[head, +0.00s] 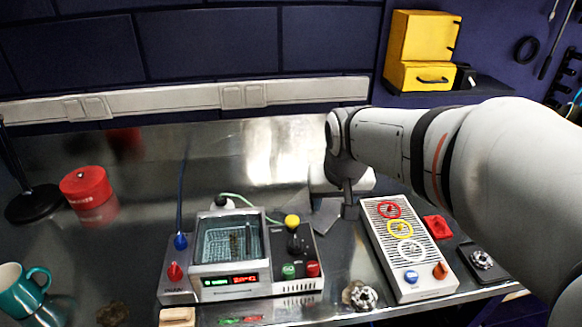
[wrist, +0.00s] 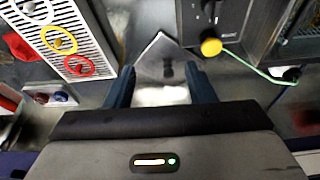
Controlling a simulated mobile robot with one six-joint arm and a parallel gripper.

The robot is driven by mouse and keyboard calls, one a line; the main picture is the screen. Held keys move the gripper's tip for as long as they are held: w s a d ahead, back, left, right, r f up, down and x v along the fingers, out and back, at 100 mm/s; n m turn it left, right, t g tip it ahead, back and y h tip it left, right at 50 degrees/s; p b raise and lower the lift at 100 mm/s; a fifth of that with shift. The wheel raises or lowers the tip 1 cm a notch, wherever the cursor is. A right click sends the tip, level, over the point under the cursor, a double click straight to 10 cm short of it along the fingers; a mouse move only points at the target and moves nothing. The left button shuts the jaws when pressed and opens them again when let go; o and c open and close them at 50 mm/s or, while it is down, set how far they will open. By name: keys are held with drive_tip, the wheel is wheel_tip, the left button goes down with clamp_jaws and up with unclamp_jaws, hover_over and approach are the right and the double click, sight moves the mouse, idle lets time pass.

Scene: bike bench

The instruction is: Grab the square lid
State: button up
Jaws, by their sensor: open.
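The square lid (wrist: 160,62) is a flat, shiny metal plate turned corner-up in the wrist view. It lies on the bench between the grilled panel and the control box. In the head view it is a grey plate (head: 325,217), partly hidden by my gripper. My gripper (wrist: 160,88) is open, with one dark blue finger on each side of the lid's near part. The head view shows my gripper (head: 348,208) pointing down beside the lid. I cannot tell whether the fingers touch it.
A device with a wire basket (head: 230,245) and a control box with a yellow knob (head: 292,221) stand left of the lid. A grilled panel with coloured rings (head: 405,250) stands to the right. A green cable (wrist: 250,67) runs nearby. A red tin (head: 86,186) and teal mug (head: 30,288) are far left.

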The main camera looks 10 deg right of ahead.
drive_tip(key=b, duration=0.3)
approach(301, 206)
drive_tip(key=d+r, duration=0.2)
drive_tip(key=d, duration=0.1)
drive_tip(key=shift+m+t, duration=0.3)
drive_tip(key=x, duration=0.5)
drive_tip(key=s+x, duration=0.1)
drive_tip(key=x, duration=0.1)
drive_tip(key=shift+d+f, duration=0.3)
drive_tip(key=shift+f, duration=0.1)
clamp_jaws()
